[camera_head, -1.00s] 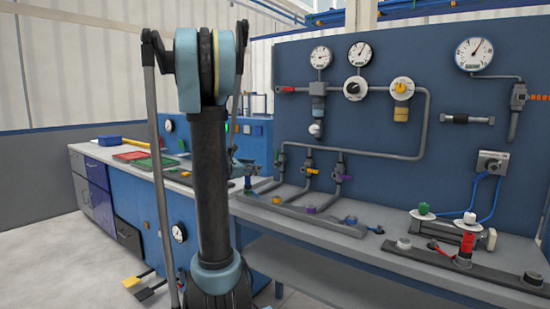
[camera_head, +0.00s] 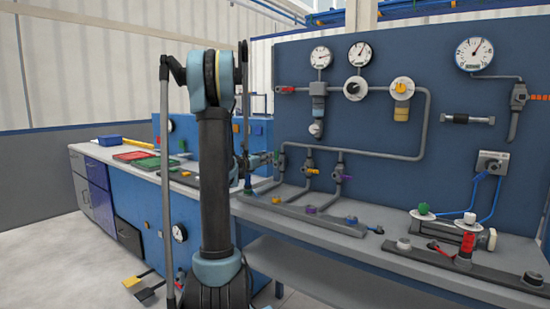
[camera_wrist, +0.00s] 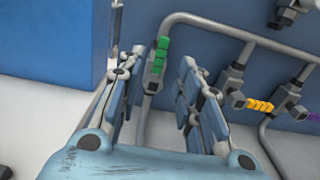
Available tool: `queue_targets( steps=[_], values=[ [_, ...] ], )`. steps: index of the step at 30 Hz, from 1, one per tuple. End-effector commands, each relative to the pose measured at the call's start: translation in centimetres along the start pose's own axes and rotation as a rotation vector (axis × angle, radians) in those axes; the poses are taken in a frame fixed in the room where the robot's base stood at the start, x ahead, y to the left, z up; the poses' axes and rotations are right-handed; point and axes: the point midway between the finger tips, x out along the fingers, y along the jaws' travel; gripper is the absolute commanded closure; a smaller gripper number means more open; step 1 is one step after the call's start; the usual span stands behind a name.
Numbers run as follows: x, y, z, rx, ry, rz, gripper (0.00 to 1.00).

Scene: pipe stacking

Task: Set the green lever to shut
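The green lever (camera_wrist: 159,57) shows in the wrist view on a grey valve at the left end of the pipework. It points up along the pipe, slightly tilted. My gripper (camera_wrist: 162,62) is open, with one finger on each side of the lever. Gaps show between the lever and both fingers, so it is not gripped. In the head view my gripper (camera_head: 260,160) is at the left end of the pipe rack, partly hidden by my arm. The green lever is hard to make out there.
A yellow lever (camera_wrist: 260,105) and a purple lever (camera_wrist: 314,116) sit on valves to the right. A blue cabinet (camera_wrist: 55,45) stands close on the left of my gripper. A blue panel (camera_head: 400,130) with gauges and pipes stands behind the bench.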

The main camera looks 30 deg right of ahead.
Motion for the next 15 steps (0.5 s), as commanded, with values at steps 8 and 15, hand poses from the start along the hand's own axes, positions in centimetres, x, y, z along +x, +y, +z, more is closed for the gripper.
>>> queue_targets(
  steps=[8, 15],
  values=[
    [5.0, -0.1, 0.0, 0.001, 0.0, -0.002, 0.68],
    [8.0, 0.0, 0.0, 0.001, 0.0, -0.001, 0.68]
  ],
)
